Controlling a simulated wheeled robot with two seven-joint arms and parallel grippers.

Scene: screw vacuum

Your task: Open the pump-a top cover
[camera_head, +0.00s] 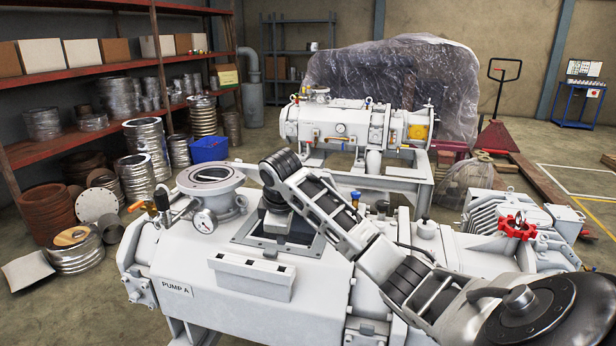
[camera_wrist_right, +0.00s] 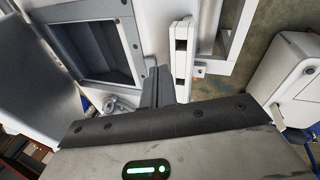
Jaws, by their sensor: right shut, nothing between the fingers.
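Pump A (camera_head: 175,288) is the white machine in the foreground of the head view, with its name on the front. Its top has a framed rectangular opening (camera_head: 313,245). In the right wrist view this opening (camera_wrist_right: 95,45) shows as an uncovered grey recess. A white bar with dark slots (camera_head: 252,278) lies in front of it, also seen in the wrist view (camera_wrist_right: 181,62). I cannot tell which part is the cover. My right gripper (camera_wrist_right: 164,82) is shut and empty, between opening and bar. In the head view my arm mostly hides it. My left gripper is not in view.
A round flange (camera_head: 210,178) and a pressure gauge (camera_head: 205,221) stand left of the opening. A red handwheel (camera_head: 517,227) is at the right. A second white pump (camera_head: 345,125) stands behind. Shelves (camera_head: 80,60) line the left wall.

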